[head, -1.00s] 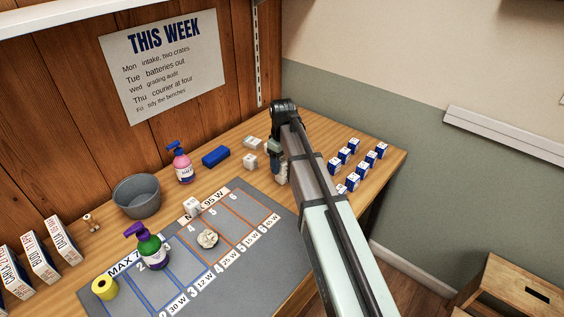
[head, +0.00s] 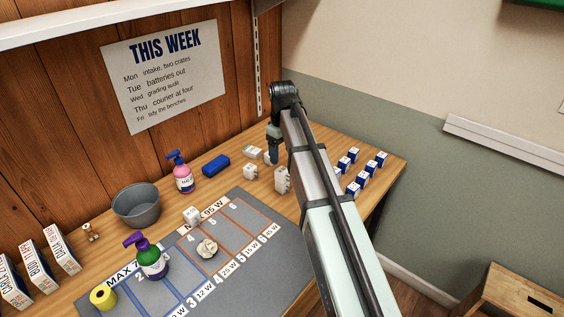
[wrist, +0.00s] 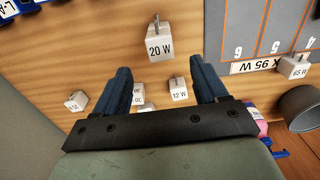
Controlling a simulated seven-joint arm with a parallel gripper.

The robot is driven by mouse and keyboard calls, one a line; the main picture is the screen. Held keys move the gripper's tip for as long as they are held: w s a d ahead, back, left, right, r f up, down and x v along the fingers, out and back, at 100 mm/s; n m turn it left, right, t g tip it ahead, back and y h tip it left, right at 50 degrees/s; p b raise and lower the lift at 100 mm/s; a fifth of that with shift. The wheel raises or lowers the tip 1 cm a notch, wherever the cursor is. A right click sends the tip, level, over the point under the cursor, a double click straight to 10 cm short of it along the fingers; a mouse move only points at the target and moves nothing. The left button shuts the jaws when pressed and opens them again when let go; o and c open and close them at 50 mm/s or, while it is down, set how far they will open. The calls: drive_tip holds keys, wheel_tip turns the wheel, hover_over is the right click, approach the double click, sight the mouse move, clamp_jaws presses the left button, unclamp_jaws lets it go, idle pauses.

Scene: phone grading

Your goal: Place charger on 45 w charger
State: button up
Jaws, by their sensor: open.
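My gripper (head: 274,158) is open and empty, above the back of the bench. Its fingers (wrist: 160,68) show spread in the wrist view. A charger marked 12 W (wrist: 179,92) shows between the fingers, with others (wrist: 138,97) partly hidden by the left finger. Another charger (wrist: 76,102) has an unclear label. A 65 W charger (wrist: 296,67) is at the mat edge. The 45 W label (head: 272,231) is on the mat's right end.
A grey bowl (head: 136,205), pink bottle (head: 181,176) and blue block (head: 216,165) stand behind. Small blue-white boxes (head: 363,180) stand right.

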drive_tip(key=shift+r, duration=1.75)
